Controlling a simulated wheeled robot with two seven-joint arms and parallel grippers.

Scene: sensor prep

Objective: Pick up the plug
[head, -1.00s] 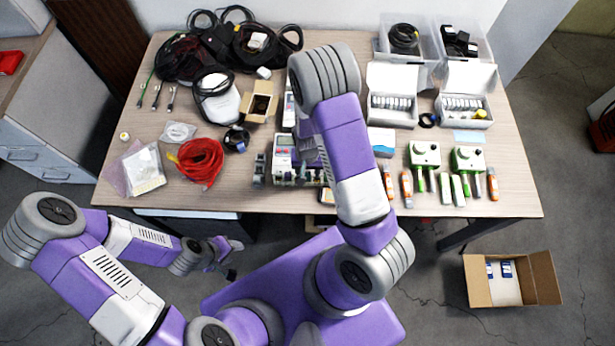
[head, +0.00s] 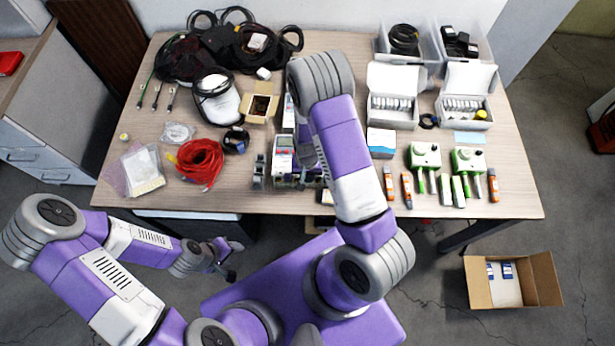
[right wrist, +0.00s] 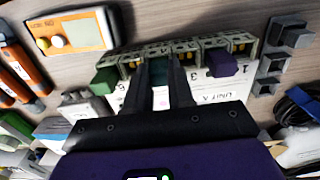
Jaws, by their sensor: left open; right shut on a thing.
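In the right wrist view my right gripper (right wrist: 160,72) is shut at a row of terminal sockets on a white unit (right wrist: 208,95). The thing between its fingers is mostly hidden; it looks like a small dark teal plug (right wrist: 158,70). A green plug (right wrist: 105,80) sits left of the fingers and a purple plug (right wrist: 222,64) sits right of them, both at the sockets. I cannot tell whether the held plug is still in its socket. In the head view my right gripper (head: 303,180) is over the unit, partly behind my arm. My left gripper (head: 228,262) is open, off the table's front edge.
An orange meter (right wrist: 70,33) lies beside the unit in the right wrist view. Grey blocks (right wrist: 270,65) stand on its other side. In the head view a red cable coil (head: 200,163) lies to the left, and green testers (head: 425,156) stand to the right.

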